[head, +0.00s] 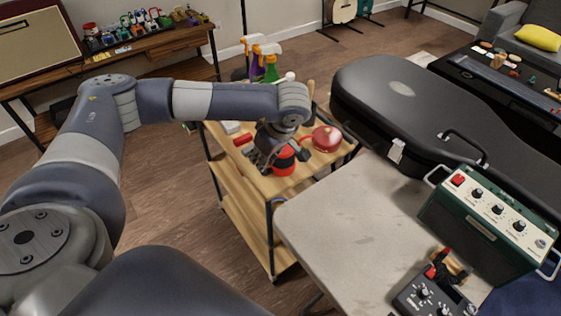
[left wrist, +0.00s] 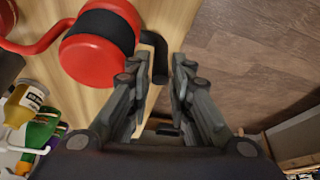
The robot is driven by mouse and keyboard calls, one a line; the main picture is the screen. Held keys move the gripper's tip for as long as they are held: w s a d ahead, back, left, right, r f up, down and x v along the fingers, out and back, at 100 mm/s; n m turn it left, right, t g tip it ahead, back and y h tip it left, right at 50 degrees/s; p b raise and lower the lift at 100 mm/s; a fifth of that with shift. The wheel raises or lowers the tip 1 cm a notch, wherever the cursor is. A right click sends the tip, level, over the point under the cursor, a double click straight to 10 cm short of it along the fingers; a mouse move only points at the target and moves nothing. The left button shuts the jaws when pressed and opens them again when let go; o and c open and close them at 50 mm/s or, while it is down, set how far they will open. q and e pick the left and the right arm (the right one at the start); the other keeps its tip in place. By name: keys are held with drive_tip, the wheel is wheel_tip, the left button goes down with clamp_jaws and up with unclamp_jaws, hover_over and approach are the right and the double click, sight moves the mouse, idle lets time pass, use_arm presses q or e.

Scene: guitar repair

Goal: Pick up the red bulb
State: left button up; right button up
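A glossy red rounded object (head: 327,138), possibly the red bulb, sits on the top shelf of a wooden cart (head: 312,178) in the head view. Nearer me is a red body with a black band (head: 284,163). It shows large at the upper left of the left wrist view (left wrist: 88,58), with a curved red arm and a black hooked end. I cannot tell for certain which one is the bulb. My right gripper is not seen.
Spray bottles (head: 262,58) stand at the cart's back. A black guitar case (head: 420,105) lies right of the cart. A pale table (head: 345,235) in front holds a green amplifier (head: 490,215) and a pedal (head: 432,295). Open wooden floor lies left of the cart.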

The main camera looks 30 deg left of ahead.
use_arm(q)
clamp_jaws()
drive_tip(key=shift+r, duration=0.1)
